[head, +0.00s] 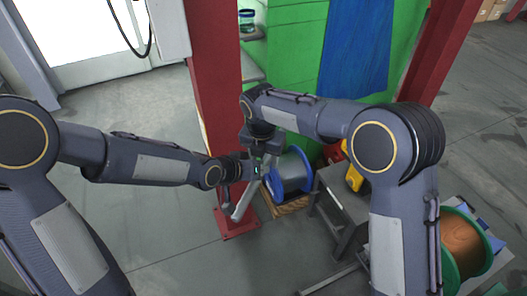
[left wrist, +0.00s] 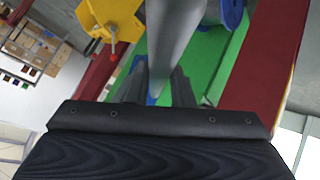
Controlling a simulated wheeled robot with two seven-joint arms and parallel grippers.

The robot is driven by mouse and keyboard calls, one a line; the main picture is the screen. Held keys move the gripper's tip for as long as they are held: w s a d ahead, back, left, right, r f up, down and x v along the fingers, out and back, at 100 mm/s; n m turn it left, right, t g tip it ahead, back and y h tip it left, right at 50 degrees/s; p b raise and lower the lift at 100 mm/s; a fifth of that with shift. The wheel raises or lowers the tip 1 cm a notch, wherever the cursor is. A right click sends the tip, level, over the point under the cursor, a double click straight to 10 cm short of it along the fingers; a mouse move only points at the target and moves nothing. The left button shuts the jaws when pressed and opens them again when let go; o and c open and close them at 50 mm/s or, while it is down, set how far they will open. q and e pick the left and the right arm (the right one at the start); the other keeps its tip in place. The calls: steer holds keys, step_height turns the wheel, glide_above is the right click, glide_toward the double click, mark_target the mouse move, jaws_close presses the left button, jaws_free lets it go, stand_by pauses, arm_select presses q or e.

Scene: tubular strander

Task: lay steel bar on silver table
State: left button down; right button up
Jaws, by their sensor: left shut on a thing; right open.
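The steel bar (left wrist: 174,35) is a smooth grey cylinder in the left wrist view, running between the fingers of my left gripper (left wrist: 158,88), which is shut on it. In the head view, the left gripper (head: 250,178) is near the middle, with a pale slanted length, apparently the bar (head: 242,205), below it. My right gripper (head: 262,145) is just above the left one; its fingers are mostly hidden, and it is open. A grey metal table (head: 347,201), probably the silver table, stands to the right, partly covered by my right arm.
A blue-flanged spool (head: 292,172) stands on a wooden pallet behind the grippers. A red post (head: 217,85) rises beside them. A green cabinet (head: 292,65) is behind. A yellow object (head: 354,178) is by the table, and a copper spool (head: 463,245) is at lower right. Floor at left is clear.

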arm_select(q)
steer(key=shift+r, duration=0.1)
steer(key=shift+d, duration=0.1)
arm_select(e)
jaws_close()
arm_select(q)
steer(key=c, duration=1.3)
jaws_free()
arm_select(e)
steer(key=shift+a+r, duration=0.1)
arm_select(q)
steer(key=shift+o, duration=0.6)
